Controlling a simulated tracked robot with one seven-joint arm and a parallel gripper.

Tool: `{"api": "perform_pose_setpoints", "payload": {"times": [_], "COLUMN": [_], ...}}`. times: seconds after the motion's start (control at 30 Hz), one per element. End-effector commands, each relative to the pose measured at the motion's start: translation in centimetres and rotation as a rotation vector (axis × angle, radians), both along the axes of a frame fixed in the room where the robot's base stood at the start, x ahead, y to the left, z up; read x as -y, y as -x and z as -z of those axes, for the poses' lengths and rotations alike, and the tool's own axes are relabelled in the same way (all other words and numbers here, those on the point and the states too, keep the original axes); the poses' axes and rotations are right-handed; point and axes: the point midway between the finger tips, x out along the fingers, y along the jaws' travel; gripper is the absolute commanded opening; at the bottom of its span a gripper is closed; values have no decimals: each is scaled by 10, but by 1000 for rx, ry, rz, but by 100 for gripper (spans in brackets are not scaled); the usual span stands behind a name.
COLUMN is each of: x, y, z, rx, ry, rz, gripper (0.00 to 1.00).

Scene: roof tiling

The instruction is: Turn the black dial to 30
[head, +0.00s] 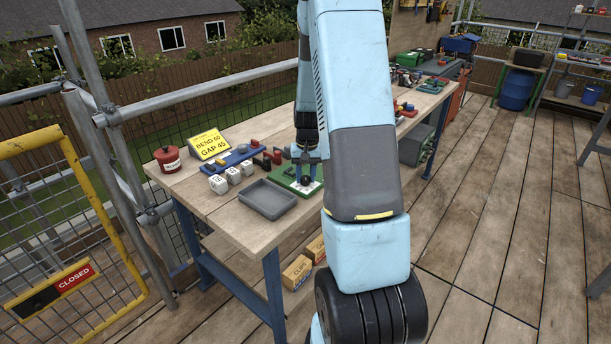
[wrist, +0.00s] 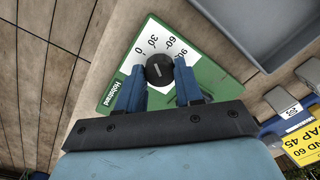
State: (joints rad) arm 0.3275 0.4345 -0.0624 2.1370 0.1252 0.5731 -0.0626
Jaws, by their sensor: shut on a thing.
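The black dial (wrist: 158,68) sits on a white scale marked 0, 30, 60 and 90, on a green plate (wrist: 119,91) lettered "Hobartool" or similar. In the head view the green plate (head: 283,176) lies on the workbench, with the dial (head: 305,181) under my gripper (head: 306,163).
A grey tray (head: 267,199) lies just left of the plate on the workbench (head: 216,207). White numbered blocks (head: 233,175), a blue holder, a red canister (head: 168,158) and a yellow sign (head: 209,144) reading "BEND 60 GAP 45" stand nearby.

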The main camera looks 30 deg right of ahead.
Motion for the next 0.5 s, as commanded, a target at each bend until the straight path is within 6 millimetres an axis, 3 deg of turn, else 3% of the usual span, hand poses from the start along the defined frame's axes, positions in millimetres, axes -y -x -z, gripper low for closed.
{"api": "perform_pose_setpoints", "payload": {"times": [0.5], "x": [-1], "y": [-1], "z": [0], "rx": [2], "ry": [0], "rz": [83], "gripper": [5]}}
